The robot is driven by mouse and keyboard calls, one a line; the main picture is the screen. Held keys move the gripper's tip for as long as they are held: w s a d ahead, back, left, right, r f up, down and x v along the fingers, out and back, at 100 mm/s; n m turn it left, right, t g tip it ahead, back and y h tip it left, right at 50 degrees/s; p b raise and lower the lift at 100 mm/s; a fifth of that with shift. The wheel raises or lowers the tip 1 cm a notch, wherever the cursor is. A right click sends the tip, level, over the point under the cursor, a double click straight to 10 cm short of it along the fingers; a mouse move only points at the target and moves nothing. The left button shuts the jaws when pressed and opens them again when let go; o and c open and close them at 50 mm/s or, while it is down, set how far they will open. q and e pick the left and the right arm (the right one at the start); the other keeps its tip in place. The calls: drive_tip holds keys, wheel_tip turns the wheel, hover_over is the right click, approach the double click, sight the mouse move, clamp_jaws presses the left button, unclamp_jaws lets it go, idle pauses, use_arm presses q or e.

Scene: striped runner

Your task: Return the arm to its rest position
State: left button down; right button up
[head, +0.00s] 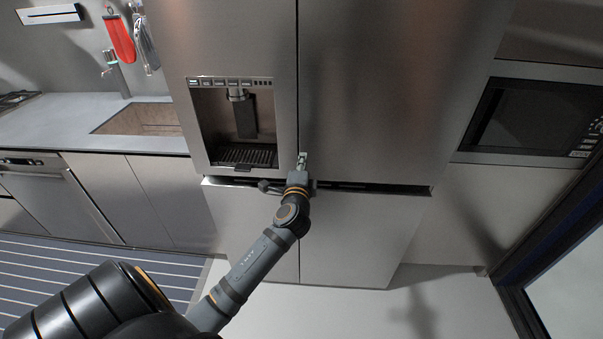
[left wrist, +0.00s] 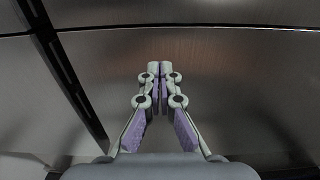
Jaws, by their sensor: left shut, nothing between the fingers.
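My left arm reaches in from the lower left of the head view. Its gripper (head: 302,158) is in front of the steel fridge (head: 375,90), near the seam between the upper doors and just above the dark gap over the lower front. In the left wrist view the gripper (left wrist: 160,70) has its fingertips together with nothing between them. Brushed steel fills the view behind it. I cannot tell whether the fingertips touch the steel. My right gripper is in neither view.
A water dispenser (head: 240,125) is set in the fridge's left door. A counter (head: 60,125) with a sink (head: 140,119) stands at left, above a striped runner (head: 60,265). A microwave (head: 535,118) is at right. The pale floor (head: 350,310) before the fridge looks clear.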

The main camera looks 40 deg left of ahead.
use_arm(q)
drive_tip(key=v, duration=0.4)
drive_tip(key=s+d+f+n+g+h, duration=0.1)
drive_tip(key=s+f+n+g+h, duration=0.2)
drive_tip(key=f, duration=1.6)
drive_tip(key=s+d+f+g+h, duration=0.15)
drive_tip(key=s+f+g, duration=0.25)
drive_tip(key=f, duration=1.4)
drive_tip(key=s+d+f+n+g+h, duration=0.2)
drive_tip(key=s+f+n+g, duration=0.2)
drive_tip(key=s+f, duration=1.2)
drive_tip(key=s+d+f+n+g, duration=0.1)
drive_tip(key=s+f, duration=0.2)
drive_tip(key=s, duration=0.4)
drive_tip(key=s+d+f+n+g+h, duration=0.1)
drive_tip(key=s+f+n, duration=0.1)
drive_tip(key=s, duration=0.5)
drive_tip(key=s+d+f+n+g, duration=0.1)
drive_tip(key=s+f+n, duration=0.1)
drive_tip(key=s+f, duration=0.2)
drive_tip(key=s, duration=0.3)
drive_tip(key=shift+s+d+g, duration=0.3)
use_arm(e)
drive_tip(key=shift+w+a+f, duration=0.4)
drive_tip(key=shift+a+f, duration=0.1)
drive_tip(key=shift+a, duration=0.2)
use_arm(q)
drive_tip(key=shift+f+h, duration=0.1)
drive_tip(key=shift+h, duration=0.15)
